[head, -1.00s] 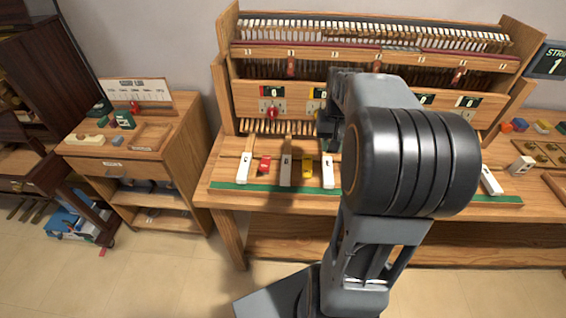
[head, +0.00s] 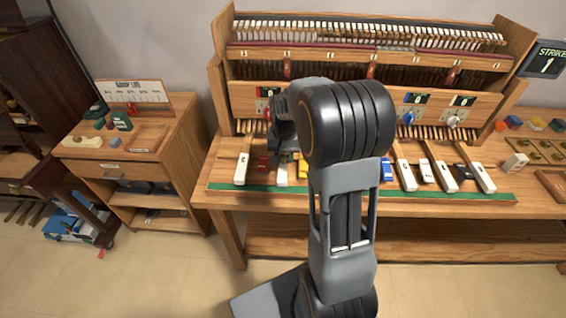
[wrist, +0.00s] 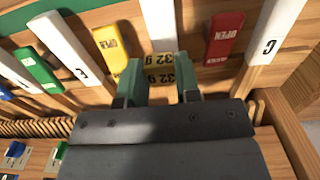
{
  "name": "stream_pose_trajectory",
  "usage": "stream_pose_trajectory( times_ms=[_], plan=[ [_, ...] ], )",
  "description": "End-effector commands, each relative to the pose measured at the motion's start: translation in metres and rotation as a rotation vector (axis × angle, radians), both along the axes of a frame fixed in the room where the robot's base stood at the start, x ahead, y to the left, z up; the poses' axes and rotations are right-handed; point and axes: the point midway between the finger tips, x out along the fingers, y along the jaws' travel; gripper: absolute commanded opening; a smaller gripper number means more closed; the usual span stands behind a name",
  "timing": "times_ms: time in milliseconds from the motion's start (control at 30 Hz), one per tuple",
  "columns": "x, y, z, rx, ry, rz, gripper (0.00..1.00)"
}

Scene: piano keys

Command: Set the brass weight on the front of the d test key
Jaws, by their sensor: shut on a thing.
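The brass weight (wrist: 161,60), yellow with dark "32 g" marks, is between the two fingers of my gripper (wrist: 160,84) in the wrist view. My gripper is shut on it. Beyond the weight, in line with it, is a white key (wrist: 158,22), between the red and yellow blocks; I take it as the d test key. It also shows in the head view (head: 281,176), below my gripper. I cannot tell whether the weight touches the key. In the head view my gripper and arm hide the weight.
The white C key (head: 242,168) and a red block (head: 263,163) are to the left in the head view. A yellow block (wrist: 111,46) is on the other side. More white keys and a blue block (head: 387,170) lie right. A green strip (head: 450,194) edges the bench.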

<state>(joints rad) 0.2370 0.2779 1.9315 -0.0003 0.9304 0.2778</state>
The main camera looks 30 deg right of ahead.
Motion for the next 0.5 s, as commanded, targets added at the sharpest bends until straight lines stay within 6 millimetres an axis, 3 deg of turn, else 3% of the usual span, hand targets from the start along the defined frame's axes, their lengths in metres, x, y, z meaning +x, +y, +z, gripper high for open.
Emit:
stream_pose_trajectory(
  times_ms=[200,500],
  plan=[
    [0.002,0.003,-0.028,0.001,0.004,-0.001,0.08],
    [0.002,0.003,-0.035,0.0,0.001,0.0,0.08]
  ],
)
